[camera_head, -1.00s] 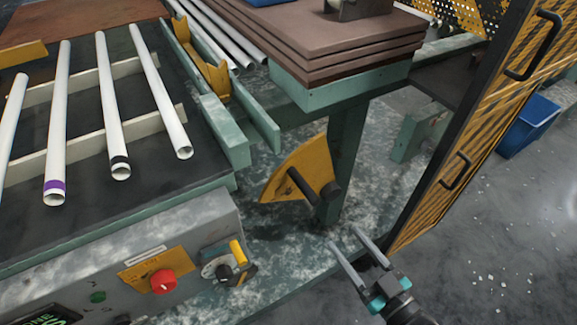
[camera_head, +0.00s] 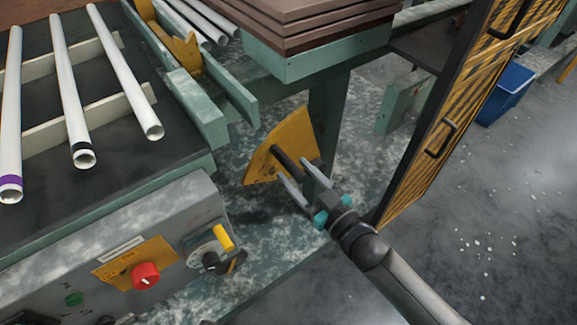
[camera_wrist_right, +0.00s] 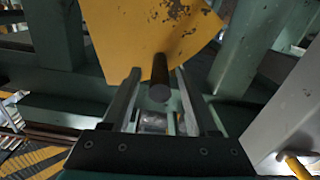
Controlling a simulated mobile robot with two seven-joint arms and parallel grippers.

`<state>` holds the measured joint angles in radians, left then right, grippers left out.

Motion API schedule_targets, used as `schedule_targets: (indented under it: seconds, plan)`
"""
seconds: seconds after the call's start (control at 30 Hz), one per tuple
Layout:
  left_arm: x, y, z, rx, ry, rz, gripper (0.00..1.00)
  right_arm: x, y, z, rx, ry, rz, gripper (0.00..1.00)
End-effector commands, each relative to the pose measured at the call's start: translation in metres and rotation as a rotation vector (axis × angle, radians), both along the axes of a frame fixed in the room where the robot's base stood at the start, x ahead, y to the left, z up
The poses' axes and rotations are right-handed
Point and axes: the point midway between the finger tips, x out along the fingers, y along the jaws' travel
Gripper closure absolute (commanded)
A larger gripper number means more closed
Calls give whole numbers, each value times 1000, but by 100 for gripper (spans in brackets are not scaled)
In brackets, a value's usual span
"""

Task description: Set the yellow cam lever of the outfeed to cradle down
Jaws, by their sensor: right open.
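The yellow cam lever (camera_head: 283,140) is a fan-shaped plate low beside the green table leg, with a dark round handle bar (camera_head: 288,160) sticking out toward me. It also shows in the right wrist view as a worn yellow plate (camera_wrist_right: 130,35) with the dark handle (camera_wrist_right: 159,80). My right gripper (camera_head: 297,174) is open at the handle. In the wrist view its two fingers (camera_wrist_right: 158,76) stand on either side of the handle, with visible gaps. I cannot tell whether either finger touches it. My left gripper is not in view.
A grey control box with a red knob (camera_head: 145,275) and a small yellow-handled switch (camera_head: 223,237) stands at lower left. White tubes (camera_head: 70,90) lie on the rack above. A yellow-striped guard door (camera_head: 470,110) stands at right. A yellow bracket (camera_head: 180,45) sits in the green channel.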

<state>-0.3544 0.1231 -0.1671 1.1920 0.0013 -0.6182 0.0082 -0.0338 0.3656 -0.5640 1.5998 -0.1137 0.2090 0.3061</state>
Motion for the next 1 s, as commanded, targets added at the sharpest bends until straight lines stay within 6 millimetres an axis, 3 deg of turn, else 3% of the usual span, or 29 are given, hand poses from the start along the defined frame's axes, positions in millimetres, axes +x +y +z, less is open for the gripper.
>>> schedule_targets:
  seconds: [0.3,0.7,1.0]
  plan:
    - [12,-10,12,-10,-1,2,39,24,18,0,1,-2,1,40]
    - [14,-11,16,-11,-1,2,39,28,20,1,1,-1,0,40]
    - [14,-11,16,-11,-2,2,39,27,20,1,1,-1,0,73]
